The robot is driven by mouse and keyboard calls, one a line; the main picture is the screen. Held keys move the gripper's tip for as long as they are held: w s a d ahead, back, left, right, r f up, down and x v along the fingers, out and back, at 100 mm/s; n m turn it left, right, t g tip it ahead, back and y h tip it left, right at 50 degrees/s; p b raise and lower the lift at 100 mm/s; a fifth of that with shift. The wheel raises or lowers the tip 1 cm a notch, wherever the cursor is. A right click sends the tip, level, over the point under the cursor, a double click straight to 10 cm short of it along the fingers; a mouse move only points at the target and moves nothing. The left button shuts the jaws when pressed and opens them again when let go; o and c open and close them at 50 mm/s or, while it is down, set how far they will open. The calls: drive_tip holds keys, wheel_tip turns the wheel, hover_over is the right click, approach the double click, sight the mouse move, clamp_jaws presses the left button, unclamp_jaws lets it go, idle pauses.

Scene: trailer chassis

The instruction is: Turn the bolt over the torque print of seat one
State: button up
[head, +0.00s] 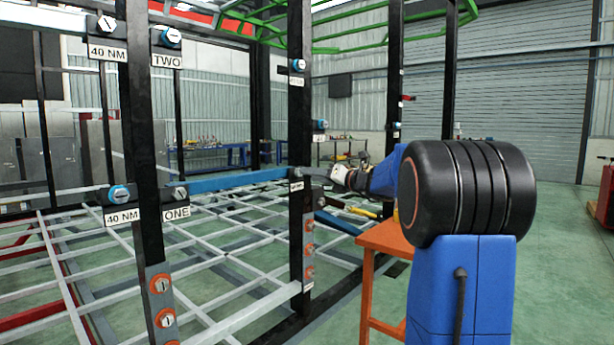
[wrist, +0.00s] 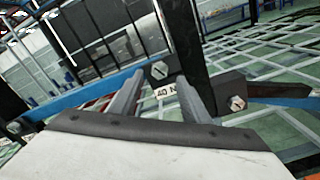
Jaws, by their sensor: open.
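In the head view, seat one on the near left post has a blue-headed bolt (head: 119,193) above a "40 NM" print (head: 122,216). A grey slotted bolt (head: 179,193) sits above its "ONE" print (head: 176,211). My gripper (head: 328,178) is far to the right of these, beside the middle post. In the wrist view, my gripper (wrist: 159,82) is open and empty. A grey slotted bolt (wrist: 158,71) and a partly hidden "40 N…" print (wrist: 166,92) show between its fingers. Another grey bolt (wrist: 237,102) is to the right. I cannot tell which seat these belong to.
Seat two (head: 166,60) is higher on the left post. The middle post (head: 301,120) carries more small labels and bolts. A blue rail (head: 240,180) runs between the posts. An orange table (head: 385,238) stands below my arm. Open floor lies to the right.

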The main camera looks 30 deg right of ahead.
drive_tip(key=v, duration=1.3)
drive_tip(key=shift+s, duration=0.25)
drive_tip(key=s+a+f+n+g, duration=0.3)
drive_tip(key=s+a+f+n, duration=0.25)
drive_tip(key=a, duration=0.35)
drive_tip(key=s+a+f+n+g, duration=0.35)
drive_tip(key=a+f+n, duration=0.2)
drive_tip(key=a, duration=0.35)
drive_tip(key=s+a+f+n+g, duration=0.3)
drive_tip(key=s+a+f+n, duration=0.2)
drive_tip(key=a+n, duration=0.3)
drive_tip(key=s+a+f+n+g+h, duration=0.1)
drive_tip(key=s+f+n+h, duration=0.2)
drive_tip(key=s+f+n, duration=0.4)
drive_tip(key=s+a+f+n+g+h, duration=0.1)
drive_tip(key=s+f+n+h, duration=0.2)
drive_tip(key=s+f+n, duration=0.5)
drive_tip(key=s+n, duration=0.4)
drive_tip(key=s, duration=0.2)
drive_tip(key=shift+s+f+g, duration=0.3)
drive_tip(key=shift+s+g, duration=0.05)
drive_tip(key=shift+s, duration=0.05)
